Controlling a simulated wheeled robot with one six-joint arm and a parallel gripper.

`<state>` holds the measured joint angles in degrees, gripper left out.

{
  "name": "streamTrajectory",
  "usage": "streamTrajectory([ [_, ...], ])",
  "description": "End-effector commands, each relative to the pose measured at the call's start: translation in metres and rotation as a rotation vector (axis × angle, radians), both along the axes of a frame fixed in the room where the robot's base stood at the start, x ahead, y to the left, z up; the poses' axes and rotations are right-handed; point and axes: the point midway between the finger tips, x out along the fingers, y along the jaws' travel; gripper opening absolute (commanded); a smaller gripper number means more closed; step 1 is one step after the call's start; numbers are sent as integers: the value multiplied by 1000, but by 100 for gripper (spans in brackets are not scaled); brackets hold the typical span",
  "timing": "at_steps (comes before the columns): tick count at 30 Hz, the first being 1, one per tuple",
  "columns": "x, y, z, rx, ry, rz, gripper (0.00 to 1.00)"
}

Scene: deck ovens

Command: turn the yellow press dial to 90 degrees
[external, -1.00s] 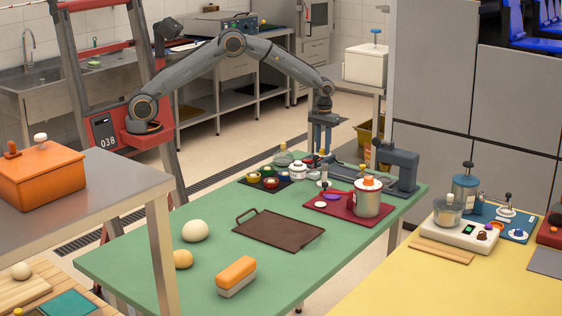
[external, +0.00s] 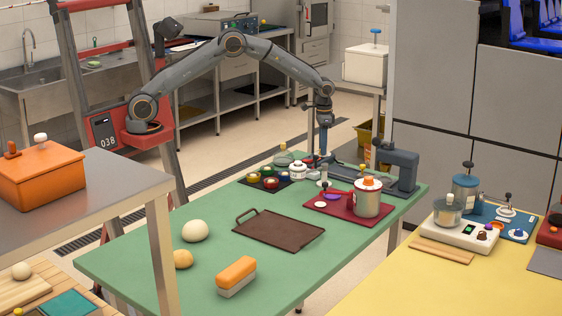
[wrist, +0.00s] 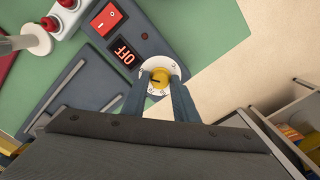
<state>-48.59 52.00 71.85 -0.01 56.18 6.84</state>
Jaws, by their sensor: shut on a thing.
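The yellow press dial (wrist: 158,77) shows in the wrist view, set in a white ring of markings on a dark grey panel (wrist: 116,42). In the external view my gripper (external: 323,152) points down at the far edge of the green table, and the dial is hidden there.
The grey press (external: 398,168) stands at the table's right end. Near it are a red tray (external: 335,212) with a metal pot (external: 367,200) and a dark tray with several coloured bowls (external: 268,178). A brown tray (external: 278,232) lies mid-table.

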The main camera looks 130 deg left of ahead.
Motion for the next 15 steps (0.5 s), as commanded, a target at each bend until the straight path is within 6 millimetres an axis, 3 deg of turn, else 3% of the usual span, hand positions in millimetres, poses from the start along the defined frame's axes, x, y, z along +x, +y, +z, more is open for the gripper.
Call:
streamTrajectory([
  [15,1,1,1,3,-2,-92,4],
])
